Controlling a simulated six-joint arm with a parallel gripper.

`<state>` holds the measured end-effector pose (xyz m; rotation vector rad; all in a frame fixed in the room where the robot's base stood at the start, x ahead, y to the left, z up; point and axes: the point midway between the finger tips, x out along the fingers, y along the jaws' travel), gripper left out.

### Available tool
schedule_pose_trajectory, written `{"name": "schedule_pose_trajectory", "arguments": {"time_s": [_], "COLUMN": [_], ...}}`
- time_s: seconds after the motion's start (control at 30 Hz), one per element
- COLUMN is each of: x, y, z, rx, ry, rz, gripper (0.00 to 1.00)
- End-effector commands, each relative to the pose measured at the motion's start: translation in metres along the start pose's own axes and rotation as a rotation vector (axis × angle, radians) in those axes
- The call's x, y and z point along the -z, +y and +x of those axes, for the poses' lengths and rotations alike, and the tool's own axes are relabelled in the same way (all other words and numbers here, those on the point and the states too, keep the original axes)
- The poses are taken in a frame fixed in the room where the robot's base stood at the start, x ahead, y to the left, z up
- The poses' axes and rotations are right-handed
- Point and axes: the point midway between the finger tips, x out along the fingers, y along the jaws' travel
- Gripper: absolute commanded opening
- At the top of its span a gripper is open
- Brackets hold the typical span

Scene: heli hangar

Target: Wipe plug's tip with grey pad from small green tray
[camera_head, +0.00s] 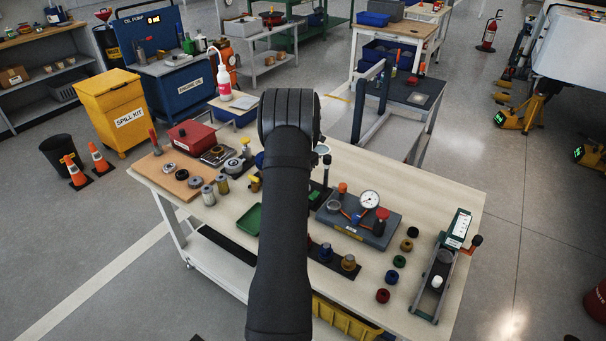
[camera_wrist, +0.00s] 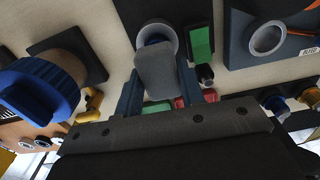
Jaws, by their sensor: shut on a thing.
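In the wrist view my gripper (camera_wrist: 158,82) has its two dark blue fingers closed on a grey pad (camera_wrist: 156,68). A pale ring-shaped part with a blue centre (camera_wrist: 155,33) stands just beyond the pad, on a dark base; I cannot tell whether the pad touches it or whether it is the plug. In the head view my arm hides the gripper and the pad. The small green tray (camera_head: 247,219) lies on the bench left of my arm, and looks empty where it shows.
A grey case with a gauge (camera_head: 368,200) lies right of my arm. Several caps and a green-and-white box (camera_head: 459,228) are on the bench's right side. Jars and a red box (camera_head: 190,134) are on the left. In the wrist view a large blue cap (camera_wrist: 40,88) is close by at left.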

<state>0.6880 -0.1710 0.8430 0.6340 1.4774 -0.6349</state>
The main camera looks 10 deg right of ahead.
Motion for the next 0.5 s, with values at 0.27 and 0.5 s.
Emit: {"name": "schedule_pose_trajectory", "arguments": {"time_s": [0.27,0.5], "x": [-0.001,-0.001], "y": [0.0,0.0], "z": [-0.036,-0.058], "rx": [-0.002,-0.002], "ry": [-0.003,-0.003], "rz": [0.001,0.001], "gripper": [0.17,0.17]}}
